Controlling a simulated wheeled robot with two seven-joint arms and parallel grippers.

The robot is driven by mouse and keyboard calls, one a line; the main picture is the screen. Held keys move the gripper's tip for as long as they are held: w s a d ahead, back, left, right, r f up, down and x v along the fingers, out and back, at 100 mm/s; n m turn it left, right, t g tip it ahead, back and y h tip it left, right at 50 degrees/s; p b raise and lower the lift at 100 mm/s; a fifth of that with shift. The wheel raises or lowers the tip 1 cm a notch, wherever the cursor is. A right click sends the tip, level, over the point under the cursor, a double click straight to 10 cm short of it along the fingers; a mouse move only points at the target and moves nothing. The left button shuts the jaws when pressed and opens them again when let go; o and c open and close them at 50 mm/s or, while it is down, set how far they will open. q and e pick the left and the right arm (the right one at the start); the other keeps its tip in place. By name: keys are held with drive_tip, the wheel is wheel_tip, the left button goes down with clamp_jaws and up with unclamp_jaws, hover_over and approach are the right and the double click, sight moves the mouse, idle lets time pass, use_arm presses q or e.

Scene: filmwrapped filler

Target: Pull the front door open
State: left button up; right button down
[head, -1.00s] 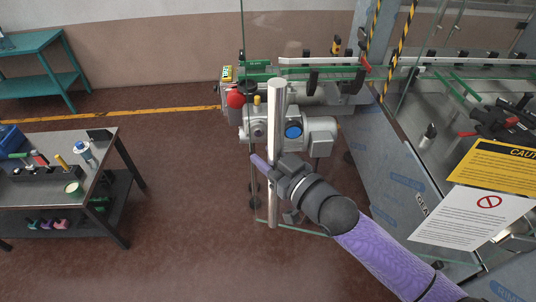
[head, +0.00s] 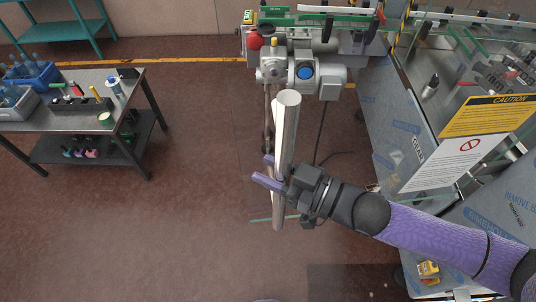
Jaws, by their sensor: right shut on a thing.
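The front door is a clear glass panel, hard to make out. Its green lower edge (head: 272,219) shows near the foot of a long, pale metal bar handle (head: 287,125). The handle stands nearly upright, a little tilted in the picture, in front of the machine. My right gripper (head: 268,172) reaches in from the right and is shut on the handle at its lower half, with its purple fingers around the bar. My left gripper is not in view.
A conveyor machine with a motor (head: 318,78) and red button (head: 254,40) stands behind the handle. Panels with a yellow caution sign (head: 490,115) are at right. A workbench (head: 45,118) with blue bins (head: 30,75) stands at left. The floor between is clear.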

drive_tip(key=shift+s+r, duration=0.15)
drive_tip(key=shift+s, duration=0.05)
drive_tip(key=shift+c, duration=1.6)
unclamp_jaws()
drive_tip(key=shift+d, duration=0.15)
drive_tip(key=b+v, duration=0.2)
drive_tip(key=v, duration=0.7)
drive_tip(key=shift+s+d, duration=0.2)
drive_tip(key=shift+d, duration=0.1)
